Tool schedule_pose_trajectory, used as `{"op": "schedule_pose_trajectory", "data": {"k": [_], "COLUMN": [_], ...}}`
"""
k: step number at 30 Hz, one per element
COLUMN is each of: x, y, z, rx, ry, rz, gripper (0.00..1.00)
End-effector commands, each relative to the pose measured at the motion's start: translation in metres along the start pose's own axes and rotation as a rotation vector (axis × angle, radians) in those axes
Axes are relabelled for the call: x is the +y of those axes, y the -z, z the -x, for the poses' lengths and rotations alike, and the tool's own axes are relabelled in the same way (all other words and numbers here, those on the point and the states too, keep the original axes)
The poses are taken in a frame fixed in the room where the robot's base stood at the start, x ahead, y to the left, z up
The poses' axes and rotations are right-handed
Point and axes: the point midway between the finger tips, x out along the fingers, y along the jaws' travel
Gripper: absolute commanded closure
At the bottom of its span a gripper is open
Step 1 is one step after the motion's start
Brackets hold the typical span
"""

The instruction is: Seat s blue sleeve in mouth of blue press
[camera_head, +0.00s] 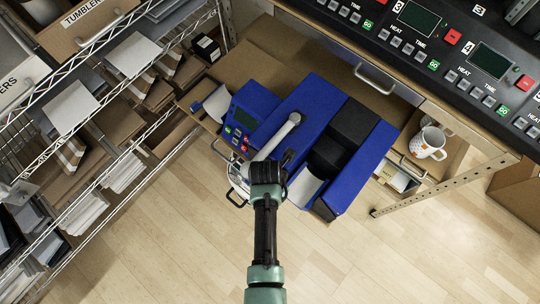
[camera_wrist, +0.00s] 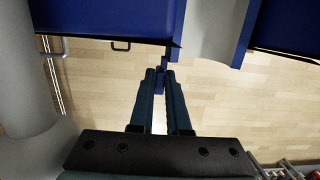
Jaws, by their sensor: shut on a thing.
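The blue press (camera_head: 300,105) stands on the bench, with a black band across its body and a control box with a small screen on its left. It also shows at the top of the wrist view (camera_wrist: 105,18). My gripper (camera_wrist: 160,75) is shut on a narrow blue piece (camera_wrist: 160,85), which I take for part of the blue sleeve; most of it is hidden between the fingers. In the head view my gripper (camera_head: 287,160) is at the press's front. A pale curved surface (camera_wrist: 215,35) shows between blue parts; whether it belongs to the sleeve or the mouth, I cannot tell.
A pale lever bar (camera_head: 276,139) crosses the press's front left, close to my gripper. A patterned white mug (camera_head: 427,142) stands at the right. Wire shelves (camera_head: 140,140) hold boxes and paper on the left. The wooden floor (camera_head: 180,250) in front is clear.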

Motion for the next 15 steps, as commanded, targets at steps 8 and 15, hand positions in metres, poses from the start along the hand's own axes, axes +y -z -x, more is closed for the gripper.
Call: {"op": "schedule_pose_trajectory", "data": {"k": [8, 15], "x": [0.001, 0.001], "y": [-0.018, -0.025], "z": [-0.003, -0.004], "rx": [-0.003, -0.002], "ry": [-0.002, -0.001], "rz": [-0.001, 0.000], "gripper": [1.00, 1.00]}}
